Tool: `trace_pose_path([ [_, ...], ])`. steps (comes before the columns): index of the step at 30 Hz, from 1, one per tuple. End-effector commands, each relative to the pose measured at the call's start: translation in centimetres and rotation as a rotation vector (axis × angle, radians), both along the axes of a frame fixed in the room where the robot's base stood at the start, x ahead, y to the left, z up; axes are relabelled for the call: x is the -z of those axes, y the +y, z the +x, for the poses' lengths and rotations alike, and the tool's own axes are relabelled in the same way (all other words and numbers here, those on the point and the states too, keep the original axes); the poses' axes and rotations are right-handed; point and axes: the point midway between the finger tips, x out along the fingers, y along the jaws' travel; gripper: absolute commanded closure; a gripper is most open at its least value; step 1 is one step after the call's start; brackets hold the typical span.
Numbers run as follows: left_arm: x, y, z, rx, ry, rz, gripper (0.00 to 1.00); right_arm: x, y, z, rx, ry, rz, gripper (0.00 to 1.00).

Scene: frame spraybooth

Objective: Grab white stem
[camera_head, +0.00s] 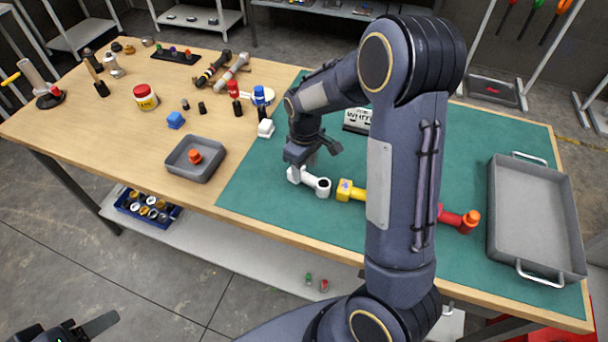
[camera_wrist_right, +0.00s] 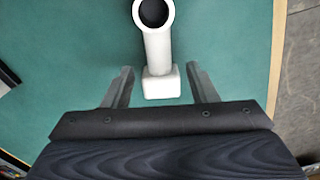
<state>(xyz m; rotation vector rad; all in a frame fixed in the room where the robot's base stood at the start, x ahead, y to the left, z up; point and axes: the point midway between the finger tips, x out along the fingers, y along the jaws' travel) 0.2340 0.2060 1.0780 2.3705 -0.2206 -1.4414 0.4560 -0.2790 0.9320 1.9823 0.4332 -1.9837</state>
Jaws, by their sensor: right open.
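The white stem (camera_head: 313,181) lies on the green mat, with its open ring end toward the right and its square block end toward the left. In the right wrist view the white stem (camera_wrist_right: 158,50) has its ring at the top and its block at the bottom. My right gripper (camera_head: 303,158) is above the block end. In the wrist view its fingers (camera_wrist_right: 160,88) are open, one on each side of the block with gaps to both. My left gripper (camera_head: 85,330) shows only in part at the bottom left corner of the head view.
A yellow stem (camera_head: 346,190) lies right of the white one, partly behind my arm. A red stem (camera_head: 462,220) lies farther right, beside a large grey tray (camera_head: 494,215). A small grey tray (camera_head: 187,172) stands left on the wooden table.

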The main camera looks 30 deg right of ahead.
Motion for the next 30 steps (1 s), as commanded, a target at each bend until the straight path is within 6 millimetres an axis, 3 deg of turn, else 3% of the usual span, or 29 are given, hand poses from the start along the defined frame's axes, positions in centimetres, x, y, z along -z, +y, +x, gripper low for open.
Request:
trace_pose_path([
  [6,-0.5,0.0,0.0,0.0,0.0,0.0,0.43,2.5,-0.1,0.0,0.0,0.001,0.0,0.47],
  [14,-0.5,0.0,0.0,0.0,0.0,0.0,0.43,2.6,0.0,0.0,0.0,-0.001,0.0,0.49],
  [25,-0.5,0.0,0.0,0.0,0.0,0.0,0.43,2.6,0.0,0.0,0.0,-0.001,0.0,0.97],
  [30,-0.5,0.0,0.0,0.0,0.0,0.0,0.43,2.6,0.0,0.1,0.0,-0.002,0.001,1.0],
])
